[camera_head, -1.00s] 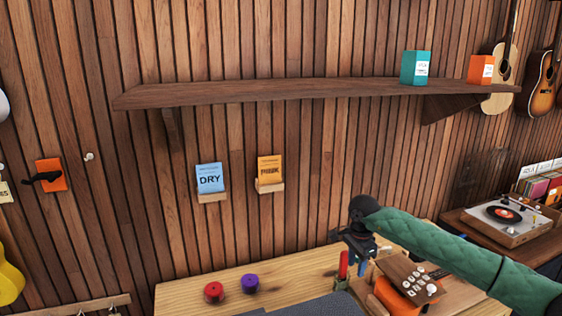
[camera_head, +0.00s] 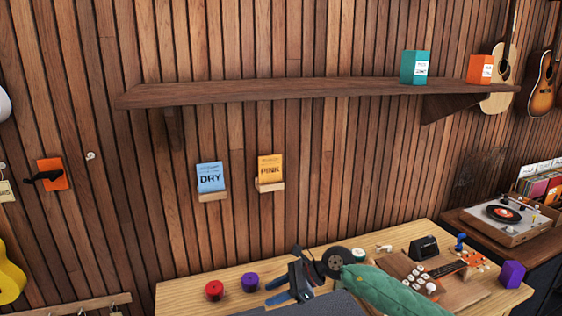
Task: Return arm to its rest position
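My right arm, in a green quilted sleeve (camera_head: 385,292), reaches in from the lower right over the workbench. My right gripper (camera_head: 270,293) is above the bench's front middle, its blue fingers pointing left. The fingers are apart, with nothing seen between them. It is just right of the purple round piece (camera_head: 250,282), and I cannot tell whether it touches anything. My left arm and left gripper are out of view.
The wooden workbench (camera_head: 190,287) carries a red round piece (camera_head: 214,290), a ukulele headstock (camera_head: 433,277) on a wooden block, a black object (camera_head: 424,247) and a purple box (camera_head: 512,274). A wall shelf (camera_head: 270,91) is above. A record player (camera_head: 505,213) stands at the right.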

